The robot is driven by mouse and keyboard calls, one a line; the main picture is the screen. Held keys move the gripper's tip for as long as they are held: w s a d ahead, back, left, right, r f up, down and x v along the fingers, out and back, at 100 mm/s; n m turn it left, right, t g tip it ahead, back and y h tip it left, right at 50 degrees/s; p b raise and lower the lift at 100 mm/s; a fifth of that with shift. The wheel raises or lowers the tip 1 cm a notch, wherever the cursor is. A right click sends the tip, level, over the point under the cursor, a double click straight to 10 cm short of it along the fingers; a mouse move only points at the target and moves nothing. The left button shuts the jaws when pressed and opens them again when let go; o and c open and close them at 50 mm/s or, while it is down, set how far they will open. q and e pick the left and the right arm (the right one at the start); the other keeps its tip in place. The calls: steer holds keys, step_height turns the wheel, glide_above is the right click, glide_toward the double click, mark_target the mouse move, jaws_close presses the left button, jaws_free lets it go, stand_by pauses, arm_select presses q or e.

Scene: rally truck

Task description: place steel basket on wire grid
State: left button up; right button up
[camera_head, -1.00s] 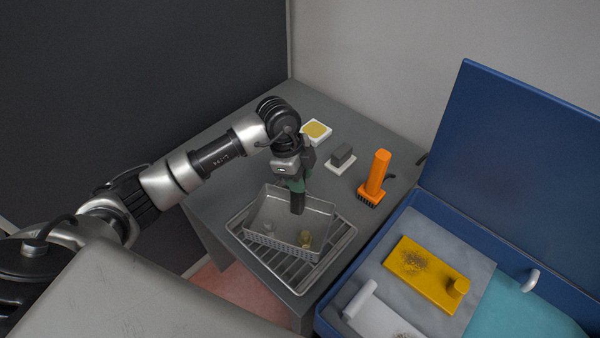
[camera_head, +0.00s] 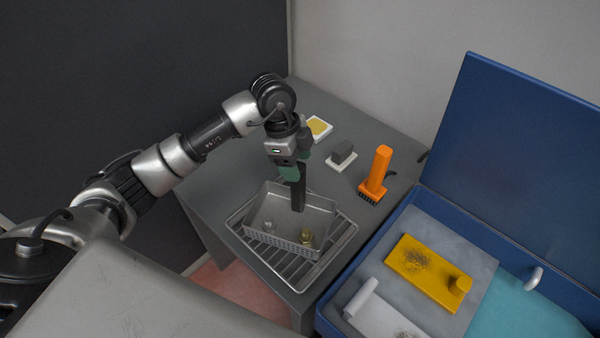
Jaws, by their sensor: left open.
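The steel basket (camera_head: 276,242) sits on the wire grid (camera_head: 330,257), turned at an angle to the grid's frame. A small brass-coloured piece and a small silvery piece lie inside the basket. The grid lies on the grey table near its front corner. My left gripper (camera_head: 298,200) points down at the basket's far side, its fingertips at about the far rim. It is open; its fingers overlap in this view, and whether they touch the basket is hard to tell. My right gripper is not in view.
An orange brush-like tool (camera_head: 376,175), a grey block on a white base (camera_head: 341,157) and a white-yellow square piece (camera_head: 319,129) stand behind on the table (camera_head: 215,160). An open blue case (camera_head: 505,180) with yellow and white tools is at the right.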

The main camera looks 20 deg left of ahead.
arm_select(q)
steer(key=b+v, duration=0.1)
steer(key=v, duration=0.7)
steer(key=shift+r+b, duration=0.15)
steer(key=shift+b, duration=0.2)
